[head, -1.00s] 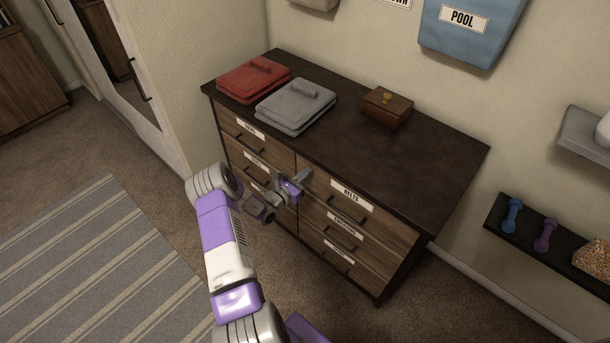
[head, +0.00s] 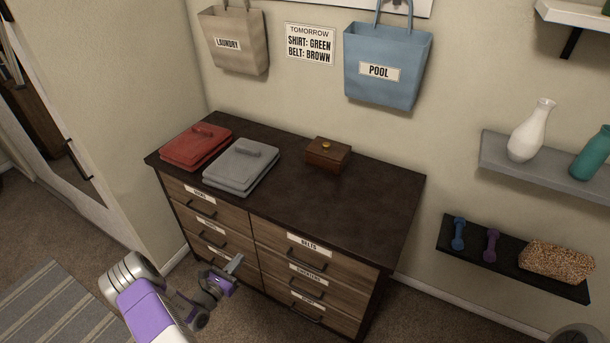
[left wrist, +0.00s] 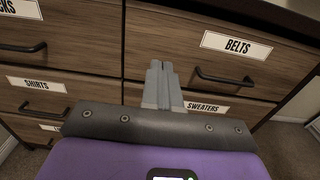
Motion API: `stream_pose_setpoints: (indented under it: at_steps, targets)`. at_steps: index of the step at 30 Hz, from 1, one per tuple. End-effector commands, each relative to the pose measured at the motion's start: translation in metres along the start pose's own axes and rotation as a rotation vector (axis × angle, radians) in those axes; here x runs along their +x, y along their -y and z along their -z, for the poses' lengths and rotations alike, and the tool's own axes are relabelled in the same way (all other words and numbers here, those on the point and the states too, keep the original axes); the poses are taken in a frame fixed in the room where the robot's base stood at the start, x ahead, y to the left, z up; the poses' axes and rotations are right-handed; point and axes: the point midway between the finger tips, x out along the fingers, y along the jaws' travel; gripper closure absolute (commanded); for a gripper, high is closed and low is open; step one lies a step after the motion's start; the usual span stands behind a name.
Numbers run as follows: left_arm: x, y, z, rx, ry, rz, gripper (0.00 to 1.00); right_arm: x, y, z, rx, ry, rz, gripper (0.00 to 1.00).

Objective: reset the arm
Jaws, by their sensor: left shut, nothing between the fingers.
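My left arm comes in from the bottom left of the head view. My left gripper (head: 234,264) is in front of the dresser (head: 350,215), near the middle between its two columns of drawers. In the left wrist view the gripper's fingers (left wrist: 161,82) are together, with nothing between them. They point at the drawer fronts near the gap between the columns. Whether they touch the wood cannot be told. All the drawers that show look closed. My right gripper does not show.
On the dresser top lie a red folded stack (head: 196,147), a grey folded stack (head: 241,167) and a brown wooden box (head: 328,154). Drawer handles stick out, such as the BELTS one (left wrist: 232,78). Wall shelves (head: 540,168) are at the right. Carpet lies at the lower left.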

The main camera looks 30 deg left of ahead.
Motion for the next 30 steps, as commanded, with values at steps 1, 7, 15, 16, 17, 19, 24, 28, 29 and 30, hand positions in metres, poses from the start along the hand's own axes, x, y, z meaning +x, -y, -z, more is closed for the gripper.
stream_pose_setpoints:
  at_steps: [1, 7, 15, 16, 17, 19, 24, 28, 29, 30]
  targets:
    - [0.0, 0.0, 0.0, 0.0, 0.0, 0.0, 1.0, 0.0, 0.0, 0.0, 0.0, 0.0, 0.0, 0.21]
    - [0.007, 0.02, 0.004, -0.007, -0.026, 0.065, 1.0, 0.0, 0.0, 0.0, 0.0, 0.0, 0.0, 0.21]
    - [0.008, 0.19, 0.03, 0.043, -0.256, 0.65, 1.0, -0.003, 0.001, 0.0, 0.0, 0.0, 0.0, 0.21]
    - [0.001, 0.211, 0.034, 0.066, -0.288, 0.736, 1.0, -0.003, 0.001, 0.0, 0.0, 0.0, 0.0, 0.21]
    - [-0.008, 0.232, 0.037, 0.097, -0.32, 0.825, 1.0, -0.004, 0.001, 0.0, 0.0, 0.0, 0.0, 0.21]
    - [-0.036, 0.279, 0.046, 0.195, -0.391, 1.048, 1.0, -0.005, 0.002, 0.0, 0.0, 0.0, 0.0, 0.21]
    - [-0.112, 0.338, 0.066, 0.579, -0.487, 1.538, 1.0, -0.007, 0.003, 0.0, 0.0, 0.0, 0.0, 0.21]
    - [-0.146, 0.346, 0.077, 0.98, -0.443, 1.809, 1.0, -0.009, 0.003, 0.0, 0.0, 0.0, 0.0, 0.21]
    - [-0.149, 0.346, 0.079, 1.08, -0.416, 1.854, 1.0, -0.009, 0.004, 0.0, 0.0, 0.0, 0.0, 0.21]
    - [-0.15, 0.347, 0.08, 1.211, -0.368, 1.902, 1.0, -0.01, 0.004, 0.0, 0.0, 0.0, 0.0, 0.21]
